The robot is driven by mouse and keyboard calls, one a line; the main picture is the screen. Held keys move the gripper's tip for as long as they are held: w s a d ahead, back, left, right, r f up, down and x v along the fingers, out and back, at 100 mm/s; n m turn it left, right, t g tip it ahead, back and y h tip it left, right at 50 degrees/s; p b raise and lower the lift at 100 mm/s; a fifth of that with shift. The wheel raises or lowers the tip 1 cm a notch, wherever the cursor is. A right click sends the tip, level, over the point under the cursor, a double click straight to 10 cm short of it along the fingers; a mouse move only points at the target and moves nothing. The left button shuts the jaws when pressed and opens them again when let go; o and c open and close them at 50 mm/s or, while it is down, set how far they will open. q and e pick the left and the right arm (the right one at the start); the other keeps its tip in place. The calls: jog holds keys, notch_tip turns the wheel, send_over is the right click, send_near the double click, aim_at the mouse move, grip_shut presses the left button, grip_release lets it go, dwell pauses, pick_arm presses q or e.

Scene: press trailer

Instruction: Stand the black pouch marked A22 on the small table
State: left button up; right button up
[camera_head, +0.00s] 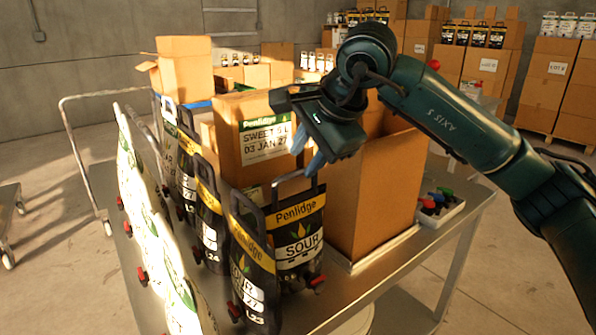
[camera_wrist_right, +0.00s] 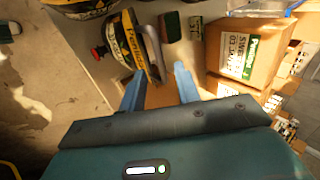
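A black Penlidge pouch marked SOUR (camera_head: 297,243) stands upright on the metal table among other pouches. No A22 mark is readable, so I cannot tell whether it is the named one. My right gripper (camera_head: 310,158) is above it, beside the open carton. In the right wrist view my right gripper (camera_wrist_right: 158,88) has its two fingers apart, with nothing clearly held. The handle of a Penlidge pouch (camera_wrist_right: 128,45) shows near the gap between them; I cannot tell whether they touch. My left gripper is not in view. I cannot identify the small table.
Black pouches marked L23 (camera_head: 252,270) and L24 (camera_head: 208,220) and pale pouches (camera_head: 150,240) crowd the metal table (camera_head: 395,275). An open carton (camera_head: 372,195) stands close right of my gripper. A labelled box (camera_head: 250,140) is behind. A tray of coloured caps (camera_head: 440,207) lies right.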

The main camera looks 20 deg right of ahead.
jog(key=v, duration=0.6)
jog(key=shift+r, duration=0.15)
